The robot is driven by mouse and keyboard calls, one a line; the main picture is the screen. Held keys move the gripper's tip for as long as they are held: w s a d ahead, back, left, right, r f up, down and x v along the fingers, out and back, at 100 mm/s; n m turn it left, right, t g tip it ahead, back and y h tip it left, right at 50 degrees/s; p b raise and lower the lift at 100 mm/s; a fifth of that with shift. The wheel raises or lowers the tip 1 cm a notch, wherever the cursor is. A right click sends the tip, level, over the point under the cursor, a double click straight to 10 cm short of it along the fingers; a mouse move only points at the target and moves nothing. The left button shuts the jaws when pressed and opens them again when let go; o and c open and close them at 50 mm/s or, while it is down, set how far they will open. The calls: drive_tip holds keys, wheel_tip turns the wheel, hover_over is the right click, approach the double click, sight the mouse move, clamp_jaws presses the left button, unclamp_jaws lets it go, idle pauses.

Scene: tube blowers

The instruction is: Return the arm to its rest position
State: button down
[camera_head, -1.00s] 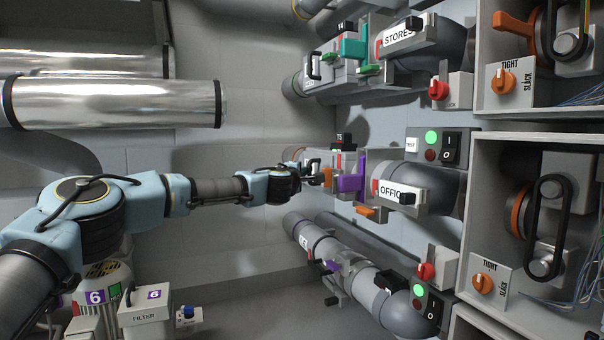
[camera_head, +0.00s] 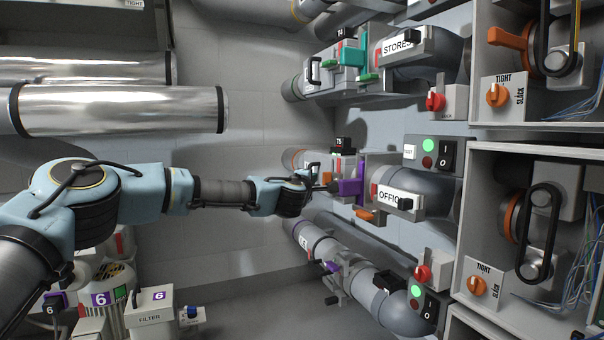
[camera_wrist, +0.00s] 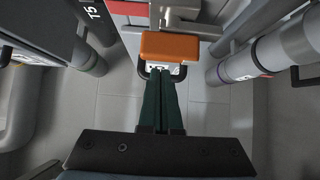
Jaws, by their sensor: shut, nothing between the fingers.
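My arm reaches from the lower left to the middle of the head view, with my gripper (camera_head: 328,187) at its end close to the OFFICE blower unit (camera_head: 399,194). In the wrist view my gripper (camera_wrist: 162,112) shows two dark green fingers pressed together with nothing between them. An orange handle (camera_wrist: 180,47) lies just beyond the fingertips in that view; I cannot tell whether they touch it. A purple part (camera_head: 350,187) of the unit is right of the gripper in the head view.
The STORES tube (camera_head: 430,50) runs above and another tube (camera_head: 345,262) below. Open belt cabinets (camera_head: 470,200) stand at the right. Silver ducts (camera_head: 120,109) hang at upper left, above my arm. A filter unit (camera_head: 150,318) is at lower left. Space between arm and back wall looks clear.

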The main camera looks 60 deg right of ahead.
drive_tip(key=shift+s+a, duration=0.1)
drive_tip(key=shift+s, duration=0.8)
